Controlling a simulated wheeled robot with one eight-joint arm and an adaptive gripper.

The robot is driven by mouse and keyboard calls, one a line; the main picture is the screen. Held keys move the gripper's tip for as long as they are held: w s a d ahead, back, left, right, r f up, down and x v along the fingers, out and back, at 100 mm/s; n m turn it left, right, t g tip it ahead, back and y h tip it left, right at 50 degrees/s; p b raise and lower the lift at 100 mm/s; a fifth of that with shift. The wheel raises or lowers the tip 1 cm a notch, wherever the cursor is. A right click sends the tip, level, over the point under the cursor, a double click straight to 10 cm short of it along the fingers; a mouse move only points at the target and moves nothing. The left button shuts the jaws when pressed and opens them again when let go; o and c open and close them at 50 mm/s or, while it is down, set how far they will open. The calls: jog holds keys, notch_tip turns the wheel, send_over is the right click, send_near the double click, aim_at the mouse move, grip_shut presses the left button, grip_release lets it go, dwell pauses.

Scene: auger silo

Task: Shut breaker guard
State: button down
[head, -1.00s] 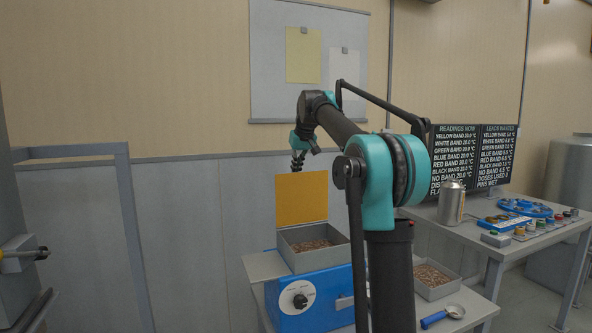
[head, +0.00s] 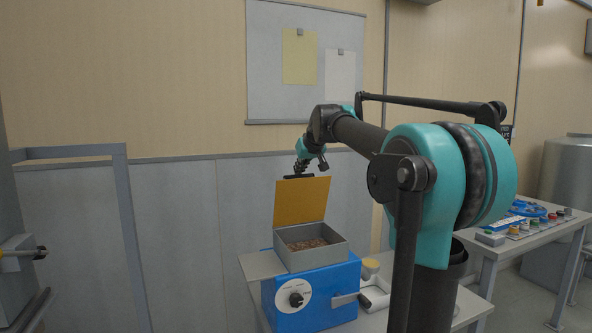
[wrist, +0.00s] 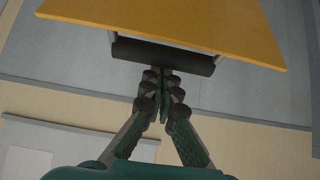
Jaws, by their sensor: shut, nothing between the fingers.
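The breaker guard is a yellow flap (head: 301,201) standing upright, open, at the back of a grey grain tray (head: 335,252) on the blue breaker (head: 330,293). In the wrist view the guard (wrist: 190,25) fills the top, with a dark bar (wrist: 165,56) along its edge. My gripper (wrist: 164,73) is shut and empty, its fingertips at the bar; I cannot tell whether they touch. In the head view my wrist (head: 304,158) is just above the guard's top edge, and the fingertips are not clear.
A grey plate (head: 262,264) juts out left of the tray. A white-handled item (head: 374,293) stands right of the breaker. A side table (head: 545,238) with coloured buttons is at the right. A grey frame (head: 125,200) stands at the left. My arm hides part of the right side.

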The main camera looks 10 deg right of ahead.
aim_at(305, 180)
jog(key=s+t, duration=0.1)
jog(key=s, duration=0.1)
jog(key=s+d+f+t+y, duration=0.1)
jog(key=s+t, duration=0.1)
jog(key=s, duration=0.1)
jog(key=s+d+f+t, duration=0.1)
jog(key=s, duration=0.2)
jog(key=shift+d+t, duration=0.1)
jog(key=shift+t, duration=0.3)
jog(key=shift+s+d+f+t+y, duration=0.1)
jog(key=shift+s+f+t+y, duration=0.05)
jog(key=shift+s, duration=0.25)
jog(key=shift+s+d+f+t+y, duration=0.1)
jog(key=shift+s+f+t+y, duration=0.05)
jog(key=shift+s, duration=0.2)
jog(key=s+d+f, duration=0.2)
jog(key=s+f, duration=0.6)
jog(key=f, duration=0.2)
jog(key=shift+s, duration=0.2)
jog(key=shift+d, duration=0.1)
